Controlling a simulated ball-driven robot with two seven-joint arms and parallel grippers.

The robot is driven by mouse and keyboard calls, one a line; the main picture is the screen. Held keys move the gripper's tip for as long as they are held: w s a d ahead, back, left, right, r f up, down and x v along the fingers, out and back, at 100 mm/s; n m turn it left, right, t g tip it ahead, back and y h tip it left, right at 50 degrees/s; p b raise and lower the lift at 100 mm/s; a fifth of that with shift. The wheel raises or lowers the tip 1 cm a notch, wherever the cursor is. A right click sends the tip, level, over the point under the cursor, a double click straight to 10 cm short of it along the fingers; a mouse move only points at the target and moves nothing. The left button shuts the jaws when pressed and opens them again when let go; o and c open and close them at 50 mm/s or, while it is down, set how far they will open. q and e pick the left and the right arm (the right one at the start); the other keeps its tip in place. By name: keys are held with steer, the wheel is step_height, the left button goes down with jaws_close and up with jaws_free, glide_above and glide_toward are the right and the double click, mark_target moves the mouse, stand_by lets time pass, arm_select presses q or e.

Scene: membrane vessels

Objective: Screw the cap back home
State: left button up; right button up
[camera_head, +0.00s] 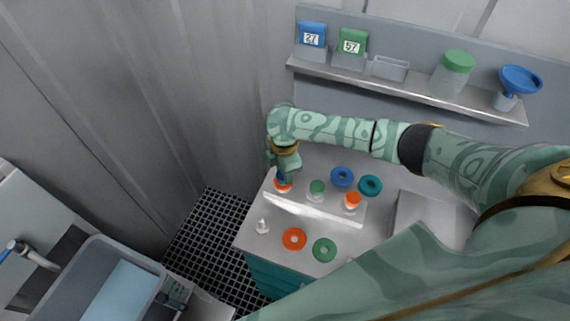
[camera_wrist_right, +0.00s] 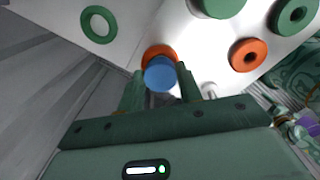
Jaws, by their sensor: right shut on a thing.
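My right gripper (camera_head: 284,178) reaches down at the left end of a pale rack (camera_head: 310,212) on the bench. In the right wrist view, its fingers (camera_wrist_right: 160,84) are shut on a blue cap (camera_wrist_right: 160,74). Right behind the cap is an orange round part (camera_wrist_right: 158,51), which also shows under the gripper in the head view (camera_head: 283,187). I cannot tell whether cap and orange part touch. A green-topped vessel (camera_head: 317,187) and an orange-topped vessel (camera_head: 352,199) stand further right in the rack. My left gripper is not in view.
Blue (camera_head: 342,176) and teal (camera_head: 370,185) rings lie behind the rack; orange (camera_head: 294,239) and green (camera_head: 324,250) rings lie in front. A small white piece (camera_head: 262,227) stands front left. A shelf (camera_head: 400,88) with containers is behind; a grey bin (camera_head: 92,278) is lower left.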

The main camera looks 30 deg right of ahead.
steer(key=m+p, duration=0.3)
steer(key=shift+w+a+r, duration=0.1)
steer(key=shift+r, duration=0.2)
steer(key=m+p, duration=0.3)
steer(key=shift+m+p, duration=0.3)
steer(key=m+p, duration=0.2)
steer(key=m, duration=0.1)
steer(key=shift+r+m, duration=0.1)
steer(key=shift+m, duration=0.2)
steer(key=m+p, duration=0.2)
steer(key=m, duration=0.1)
steer(key=shift+w+m, duration=0.1)
steer(key=shift+m, duration=0.2)
steer(key=shift+f+m, duration=0.2)
steer(key=shift+m, duration=0.1)
steer(key=o, duration=0.8)
steer(key=shift+o, duration=1.2)
steer(key=shift+f, duration=0.1)
steer(key=shift+w+f, duration=0.1)
